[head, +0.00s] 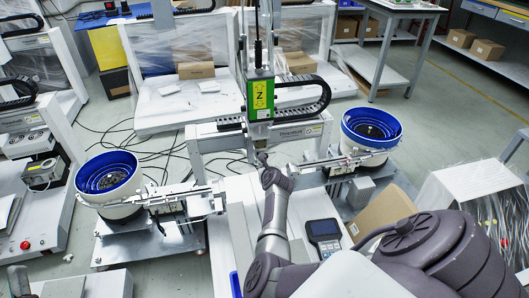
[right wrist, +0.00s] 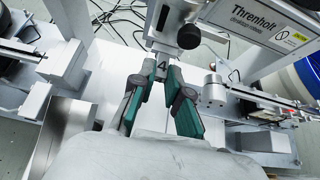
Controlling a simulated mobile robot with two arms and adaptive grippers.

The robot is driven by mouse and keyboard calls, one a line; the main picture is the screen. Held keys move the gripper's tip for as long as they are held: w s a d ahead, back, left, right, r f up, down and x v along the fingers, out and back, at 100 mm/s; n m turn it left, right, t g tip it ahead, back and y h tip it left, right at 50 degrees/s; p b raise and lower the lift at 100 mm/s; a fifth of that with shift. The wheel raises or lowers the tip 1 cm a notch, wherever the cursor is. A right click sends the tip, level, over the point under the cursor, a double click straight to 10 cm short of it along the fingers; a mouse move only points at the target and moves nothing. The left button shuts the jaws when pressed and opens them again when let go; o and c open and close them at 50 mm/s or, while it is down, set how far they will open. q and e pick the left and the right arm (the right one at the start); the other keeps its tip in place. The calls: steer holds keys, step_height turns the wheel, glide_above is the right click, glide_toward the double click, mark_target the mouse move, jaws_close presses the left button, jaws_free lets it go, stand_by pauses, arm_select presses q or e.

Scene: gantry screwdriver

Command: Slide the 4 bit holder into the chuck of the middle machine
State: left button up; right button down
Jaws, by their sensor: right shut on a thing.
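The middle machine carries a green Z-axis unit (head: 261,95) in the head view, and its vertical spindle hangs below. In the right wrist view, the bit holder marked 4 (right wrist: 162,71) is a small grey block. My right gripper (right wrist: 163,82) is shut on it with its two teal-padded fingers. The chuck (right wrist: 162,47) is at the spindle's lower end, just above the holder in that picture; I cannot tell whether they touch. In the head view, my right gripper (head: 262,158) is below the Z unit and small. A dark part, probably my left gripper (head: 18,281), shows at the lower left edge.
Blue-rimmed bowl feeders stand left (head: 108,178) and right (head: 371,128), with feed rails reaching toward the middle. A handheld terminal (head: 324,237) lies on the white surface. Cartons (head: 384,211) stand at the right.

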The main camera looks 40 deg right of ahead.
arm_select(q)
steer(key=shift+s+r, duration=0.15)
steer(key=shift+r, duration=0.05)
arm_select(e)
steer(key=shift+w+d, duration=0.3)
steer(key=shift+w, duration=0.2)
steer(key=c, duration=1.1)
jaws_free()
arm_select(q)
steer(key=shift+t, duration=0.3)
steer(key=shift+r, duration=0.15)
